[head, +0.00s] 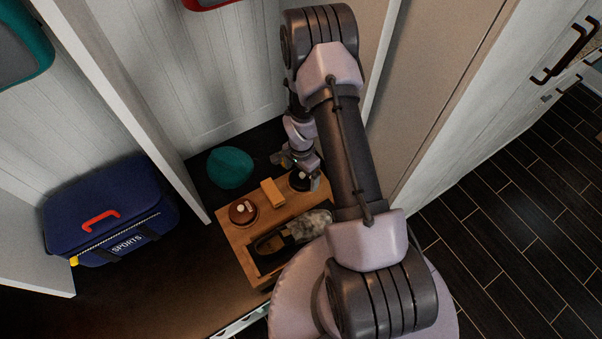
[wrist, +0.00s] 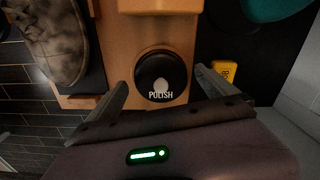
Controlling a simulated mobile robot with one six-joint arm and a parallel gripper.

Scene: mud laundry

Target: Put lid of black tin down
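The black tin (wrist: 160,66), marked POLISH, stands on the wooden tray (wrist: 115,45) in the wrist view. Its round dark top has a pale spot in the middle; I cannot tell whether this top is the lid in place. My gripper (wrist: 160,80) is open, one finger on each side of the tin, with a visible gap on both sides. Nothing is held. In the head view my gripper (head: 298,172) is low over the tray's back right corner, partly hiding the black tin (head: 299,181).
A yellow object (wrist: 223,71) is beside the tray. A blue sports bag (head: 110,210) sits at the left. Cubby walls stand close.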

